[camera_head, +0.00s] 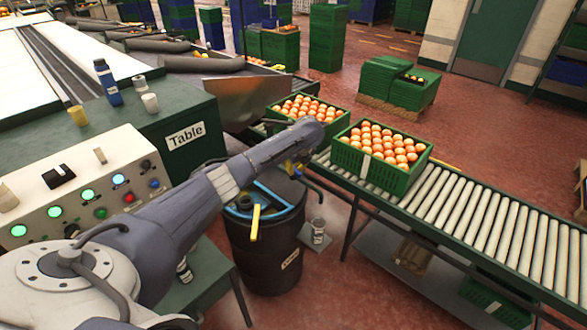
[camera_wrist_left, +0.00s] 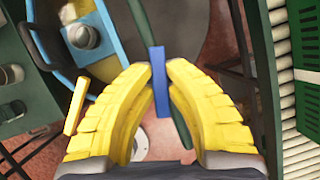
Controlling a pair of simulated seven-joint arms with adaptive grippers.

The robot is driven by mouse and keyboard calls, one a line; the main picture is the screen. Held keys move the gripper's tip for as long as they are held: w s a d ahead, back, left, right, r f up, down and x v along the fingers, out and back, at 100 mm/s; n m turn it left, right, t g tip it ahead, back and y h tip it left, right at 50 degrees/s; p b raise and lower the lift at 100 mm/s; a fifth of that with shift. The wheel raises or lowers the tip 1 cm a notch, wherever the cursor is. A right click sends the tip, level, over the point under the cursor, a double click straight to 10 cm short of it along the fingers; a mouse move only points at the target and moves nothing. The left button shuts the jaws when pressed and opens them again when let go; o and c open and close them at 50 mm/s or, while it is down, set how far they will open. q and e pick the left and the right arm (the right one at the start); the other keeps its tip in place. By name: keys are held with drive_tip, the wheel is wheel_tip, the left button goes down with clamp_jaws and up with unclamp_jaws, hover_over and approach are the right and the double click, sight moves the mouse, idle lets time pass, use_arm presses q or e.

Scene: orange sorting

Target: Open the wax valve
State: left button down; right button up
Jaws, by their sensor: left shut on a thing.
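My left gripper (camera_head: 294,168) reaches over the dark drum (camera_head: 262,262) in the head view, with its arm hiding part of the drum's top. In the left wrist view its yellow fingers (camera_wrist_left: 159,78) are closed on a narrow blue handle (camera_wrist_left: 158,58), which looks like the wax valve's lever. The pipe also shows beside the drum in the head view (camera_head: 312,187). My right gripper is in neither view.
A clear jar (camera_head: 318,231) stands beside the drum. A roller conveyor (camera_head: 455,200) with an orange-filled green crate (camera_head: 350,162) lies to the right. A control panel (camera_head: 85,190) is at left.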

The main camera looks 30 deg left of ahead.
use_arm(q)
drive_tip(key=shift+n+g, duration=0.3)
drive_tip(key=shift+n, duration=0.5)
drive_tip(key=c, duration=1.4)
unclamp_jaws()
drive_tip(key=shift+o, duration=0.2)
